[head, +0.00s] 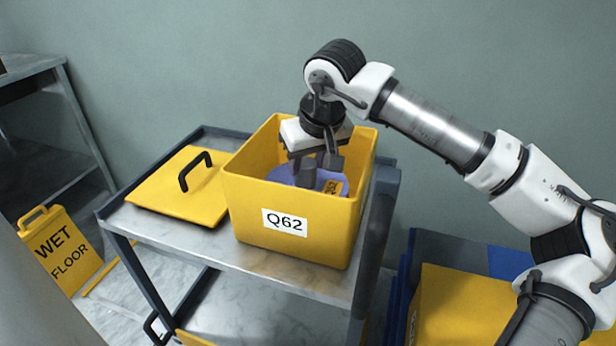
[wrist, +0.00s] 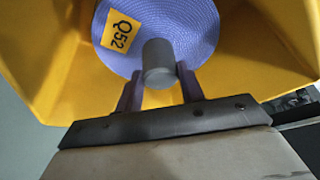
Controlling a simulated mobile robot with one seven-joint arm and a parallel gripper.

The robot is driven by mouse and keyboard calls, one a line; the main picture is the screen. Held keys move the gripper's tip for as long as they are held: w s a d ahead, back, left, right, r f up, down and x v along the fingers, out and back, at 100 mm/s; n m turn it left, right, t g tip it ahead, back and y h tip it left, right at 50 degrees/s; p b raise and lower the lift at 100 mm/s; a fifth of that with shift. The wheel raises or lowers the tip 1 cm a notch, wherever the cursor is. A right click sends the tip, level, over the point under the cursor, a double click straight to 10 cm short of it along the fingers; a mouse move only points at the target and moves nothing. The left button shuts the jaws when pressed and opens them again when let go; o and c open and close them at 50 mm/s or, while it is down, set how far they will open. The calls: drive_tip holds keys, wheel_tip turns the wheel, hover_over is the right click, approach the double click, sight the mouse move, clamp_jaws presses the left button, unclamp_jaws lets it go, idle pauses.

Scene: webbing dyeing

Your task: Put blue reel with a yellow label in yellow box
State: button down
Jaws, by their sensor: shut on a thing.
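The blue reel (wrist: 187,22) has a yellow label (wrist: 121,32) reading Q52 and a grey hub (wrist: 158,62). In the head view the reel (head: 283,174) is inside the yellow box (head: 290,222), below the rim; the box's front wall hides its lower part. The box is open on top and bears a white Q62 label. My gripper (head: 320,172) reaches down into the box from above. Its fingers are shut on the reel's hub, one on each side. I cannot tell whether the reel touches the box floor.
The box stands on a grey metal trolley (head: 300,283). A yellow lid (head: 182,187) with a black handle lies left of the box. A yellow wet floor sign (head: 60,250) stands at the left. Another yellow box (head: 455,300) sits at the lower right.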

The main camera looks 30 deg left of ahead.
drive_tip(key=shift+f, duration=1.8)
drive_tip(key=shift+f+b, duration=0.15)
drive_tip(key=shift+b, duration=0.15)
drive_tip(key=c, duration=0.9)
unclamp_jaws()
drive_tip(key=shift+r, duration=0.25)
drive_tip(key=p+v, duration=0.1)
drive_tip(key=v, duration=1.1)
